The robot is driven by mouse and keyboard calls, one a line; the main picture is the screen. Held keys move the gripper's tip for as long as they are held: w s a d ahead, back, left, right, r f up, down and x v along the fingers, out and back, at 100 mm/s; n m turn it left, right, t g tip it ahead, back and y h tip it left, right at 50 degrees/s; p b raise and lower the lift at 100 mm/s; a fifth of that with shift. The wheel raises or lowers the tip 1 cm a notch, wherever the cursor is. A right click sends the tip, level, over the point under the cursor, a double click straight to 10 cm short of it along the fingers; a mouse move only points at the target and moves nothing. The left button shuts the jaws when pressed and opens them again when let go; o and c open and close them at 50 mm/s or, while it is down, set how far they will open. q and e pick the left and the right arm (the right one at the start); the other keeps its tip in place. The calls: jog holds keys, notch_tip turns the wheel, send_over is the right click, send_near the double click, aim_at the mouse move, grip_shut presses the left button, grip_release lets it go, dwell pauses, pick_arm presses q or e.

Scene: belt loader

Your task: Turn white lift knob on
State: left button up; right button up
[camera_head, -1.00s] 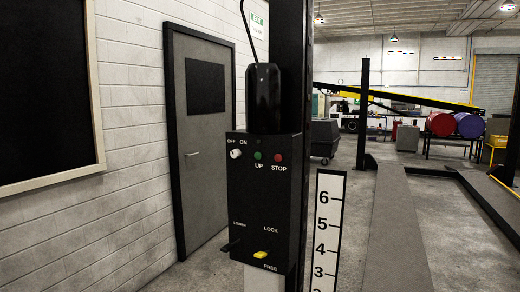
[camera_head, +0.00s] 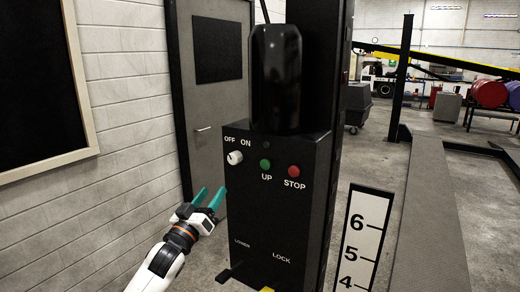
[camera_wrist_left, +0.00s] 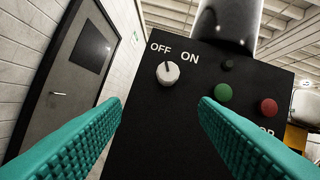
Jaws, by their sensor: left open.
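The white lift knob (camera_head: 234,157) sits on the upper left of the black control box (camera_head: 262,215), under the OFF and ON labels. It also shows in the left wrist view (camera_wrist_left: 168,73), between my open fingers and beyond their tips, with its mark pointing up and slightly left, nearer OFF. My left gripper (camera_head: 209,196) is open and empty, to the left of and below the knob, apart from it. In the left wrist view its teal fingers (camera_wrist_left: 158,108) are spread wide. My right gripper is not in view.
A green UP button (camera_head: 265,164) and a red STOP button (camera_head: 294,171) sit right of the knob. A black lever (camera_head: 229,272) and a yellow lock handle (camera_head: 267,290) are lower down. A grey door (camera_head: 213,100) and white wall stand left. A numbered scale (camera_head: 362,240) stands right.

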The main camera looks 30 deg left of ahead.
aim_at(232, 160)
pick_arm(q)
jog(key=p+x, duration=0.1)
jog(key=x, duration=0.2)
jog(key=r+p+x, duration=0.1)
jog(key=p+x, duration=0.1)
jog(key=x, duration=0.2)
jog(key=r+p+x, duration=0.1)
jog(key=p+x, duration=0.1)
jog(key=x, duration=0.2)
jog(key=shift+s+d+r, duration=0.15)
jog(key=shift+d+r, duration=0.05)
jog(key=shift+d, duration=0.05)
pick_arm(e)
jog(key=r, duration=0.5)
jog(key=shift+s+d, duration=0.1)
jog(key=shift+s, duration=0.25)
pick_arm(q)
jog(key=shift+w, duration=0.25)
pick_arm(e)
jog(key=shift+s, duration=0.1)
pick_arm(q)
jog(key=c, duration=1)
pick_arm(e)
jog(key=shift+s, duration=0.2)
